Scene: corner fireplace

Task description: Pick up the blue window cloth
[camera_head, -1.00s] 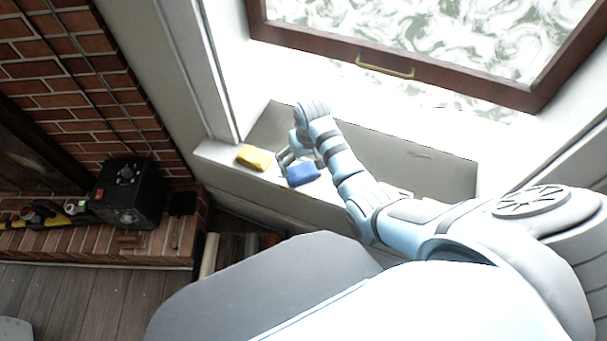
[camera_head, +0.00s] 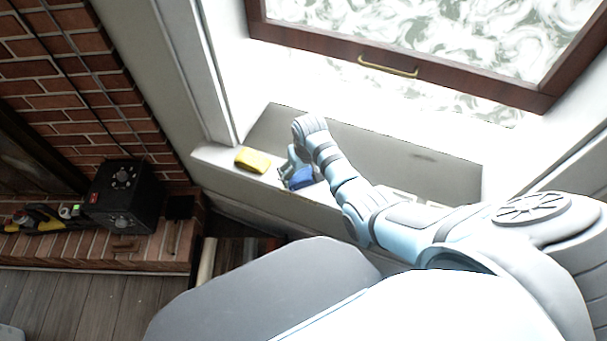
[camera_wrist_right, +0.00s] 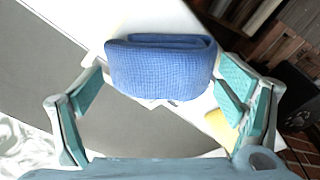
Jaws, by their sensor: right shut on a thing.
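The blue window cloth (camera_head: 301,179) is a folded blue pad on the white window sill, partly covered by my right gripper (camera_head: 289,176) in the head view. In the right wrist view the cloth (camera_wrist_right: 160,72) shows a ribbed weave and a fold along its far edge. It lies between the two teal-padded fingers of my right gripper (camera_wrist_right: 160,84), which is shut on it. I cannot tell whether the cloth is clear of the sill. My left gripper is not in view.
A yellow cloth (camera_head: 253,160) lies on the sill (camera_head: 218,155) just left of the blue one. The window frame (camera_head: 440,82) with a brass handle stands behind. A black box with knobs (camera_head: 122,195) sits on the brick hearth at left.

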